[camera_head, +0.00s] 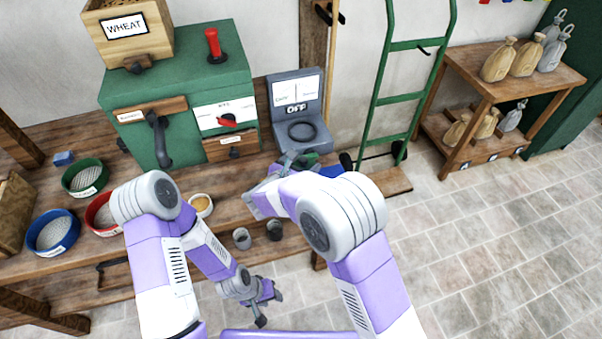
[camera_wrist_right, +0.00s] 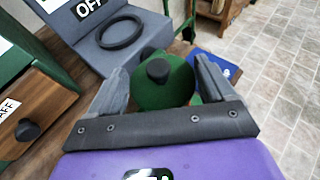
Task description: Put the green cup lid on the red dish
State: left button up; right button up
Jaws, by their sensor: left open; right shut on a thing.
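The green cup lid (camera_wrist_right: 170,92), a round green disc with a black knob, is between the fingers of my right gripper (camera_wrist_right: 163,75), which is shut on it. In the head view, only a bit of green shows by my right gripper (camera_head: 298,160), in front of the grey scale; my arm hides most of it. The red dish (camera_head: 92,222) is on the bench at the left, with a pale mesh inside, partly hidden by my left arm. My left gripper (camera_head: 262,301) is open and empty, low in front of the bench.
A green dish (camera_head: 84,178) and a blue dish (camera_head: 53,233) flank the red dish. A grey scale (camera_head: 299,112) and a green mill machine (camera_head: 180,90) stand behind. Small cups (camera_head: 242,239) are near the bench's front edge. A blue object (camera_wrist_right: 222,66) lies beyond my right gripper.

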jog(key=shift+f+b, duration=0.35)
jog(key=shift+f, duration=1.2)
jog(key=shift+f+b, duration=0.55)
jog(key=shift+f, duration=0.05)
jog(key=o, duration=0.9)
jog(key=shift+r, duration=0.1)
